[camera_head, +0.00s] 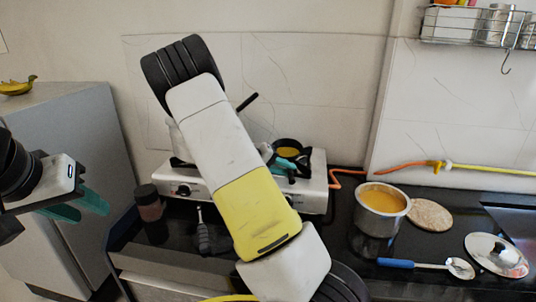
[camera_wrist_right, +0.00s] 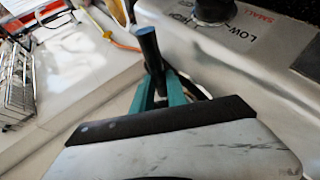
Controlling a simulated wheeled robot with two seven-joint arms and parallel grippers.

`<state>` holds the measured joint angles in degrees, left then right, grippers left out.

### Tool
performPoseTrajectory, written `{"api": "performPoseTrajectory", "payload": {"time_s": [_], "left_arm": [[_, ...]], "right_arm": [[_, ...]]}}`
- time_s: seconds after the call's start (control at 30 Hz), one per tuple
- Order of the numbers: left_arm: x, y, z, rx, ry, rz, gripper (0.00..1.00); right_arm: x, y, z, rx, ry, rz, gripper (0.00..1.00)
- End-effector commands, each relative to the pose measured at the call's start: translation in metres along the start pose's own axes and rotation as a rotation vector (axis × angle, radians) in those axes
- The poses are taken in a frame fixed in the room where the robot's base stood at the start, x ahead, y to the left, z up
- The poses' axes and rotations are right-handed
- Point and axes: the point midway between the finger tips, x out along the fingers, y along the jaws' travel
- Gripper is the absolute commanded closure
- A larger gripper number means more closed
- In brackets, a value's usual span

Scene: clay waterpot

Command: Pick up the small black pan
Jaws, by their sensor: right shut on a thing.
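The small black pan (camera_head: 288,145), with something yellow inside, shows at the right part of the white stove (camera_head: 318,190) in the head view. My right gripper (camera_head: 288,157) is at the near side of the pan, partly hidden by my own arm. In the right wrist view, my right gripper (camera_wrist_right: 160,88) is shut around a black cylindrical handle (camera_wrist_right: 148,45); the pan's body is not seen there. Whether the pan is clear of the burner cannot be told. My left gripper (camera_head: 80,205) is open and empty at the left, far from the stove.
A steel pot (camera_head: 378,222) of orange liquid, a round board (camera_head: 430,214), a lid (camera_head: 497,254) and a blue-handled spoon (camera_head: 425,265) are on the dark counter at right. A dark jar (camera_head: 150,208) stands left. Another black handle (camera_head: 247,102) rises behind my arm.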

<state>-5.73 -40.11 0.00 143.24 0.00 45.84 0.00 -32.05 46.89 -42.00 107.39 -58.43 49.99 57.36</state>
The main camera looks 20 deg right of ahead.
Motion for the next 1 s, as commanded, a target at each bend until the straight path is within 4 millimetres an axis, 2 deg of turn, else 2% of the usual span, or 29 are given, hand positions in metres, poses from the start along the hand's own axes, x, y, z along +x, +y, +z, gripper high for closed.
{"api": "performPoseTrajectory", "payload": {"time_s": [0.3,0.6,0.77,1.0], "left_arm": [[0.000,0.000,0.000,0.000,0.000,0.000,0.64],[0.000,0.000,0.000,0.000,0.000,0.000,0.64],[0.000,0.000,0.000,0.000,0.000,0.000,0.64],[0.000,0.000,0.000,0.000,0.000,0.000,0.64]], "right_arm": [[-0.003,0.004,-0.001,0.001,0.002,-0.001,1.00],[-0.020,0.034,-0.007,0.005,0.002,-0.001,1.00],[-0.041,0.029,0.022,0.000,0.003,-0.003,1.00],[-0.078,0.025,0.072,-0.001,0.003,-0.002,1.00]]}}
